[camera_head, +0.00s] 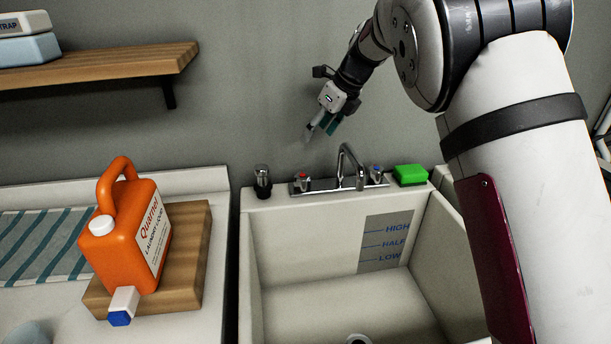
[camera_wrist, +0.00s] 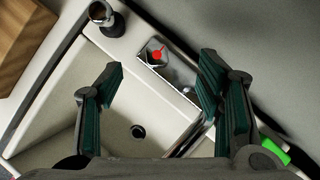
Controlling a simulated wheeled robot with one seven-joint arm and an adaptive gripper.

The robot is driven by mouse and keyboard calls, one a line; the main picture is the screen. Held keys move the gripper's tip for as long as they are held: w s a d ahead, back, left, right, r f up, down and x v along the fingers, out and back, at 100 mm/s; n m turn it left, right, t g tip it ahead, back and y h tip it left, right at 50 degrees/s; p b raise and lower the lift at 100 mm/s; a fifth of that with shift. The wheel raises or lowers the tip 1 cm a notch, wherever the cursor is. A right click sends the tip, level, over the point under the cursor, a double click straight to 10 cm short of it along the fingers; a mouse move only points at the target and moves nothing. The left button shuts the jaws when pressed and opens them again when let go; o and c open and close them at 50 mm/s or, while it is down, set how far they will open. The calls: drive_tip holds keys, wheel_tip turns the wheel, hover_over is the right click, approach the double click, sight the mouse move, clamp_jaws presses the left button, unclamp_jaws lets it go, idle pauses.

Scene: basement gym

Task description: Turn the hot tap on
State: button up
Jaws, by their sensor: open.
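The hot tap handle with a red top (camera_head: 302,180) stands at the left end of the chrome tap base on the sink's back ledge. In the wrist view the red-topped handle (camera_wrist: 157,54) lies ahead of the fingers and between their lines. The cold tap handle with a blue top (camera_head: 376,173) is at the right end, and the curved spout (camera_head: 348,165) is between them. My gripper (camera_head: 318,131) is above the tap base, apart from it. In the wrist view my gripper's (camera_wrist: 158,88) two green-padded fingers are wide apart with nothing between them.
The white sink (camera_head: 255,250) is empty, with level marks inside. A green sponge (camera_head: 410,174) lies to the right. An orange jug (camera_head: 130,235) sits on a wooden board at left. A shelf (camera_head: 130,65) juts from the wall.

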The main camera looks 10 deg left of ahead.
sight(303, 175)
drive_tip(key=shift+n+g+h, duration=0.4)
drive_tip(key=shift+n+h, duration=0.1)
drive_tip(key=shift+n, duration=0.1)
drive_tip(key=x, duration=1)
drive_tip(key=s+d+x, duration=0.1)
drive_tip(key=x, duration=0.5)
drive_tip(key=shift+f, duration=0.35)
drive_tip(key=c, duration=1.2)
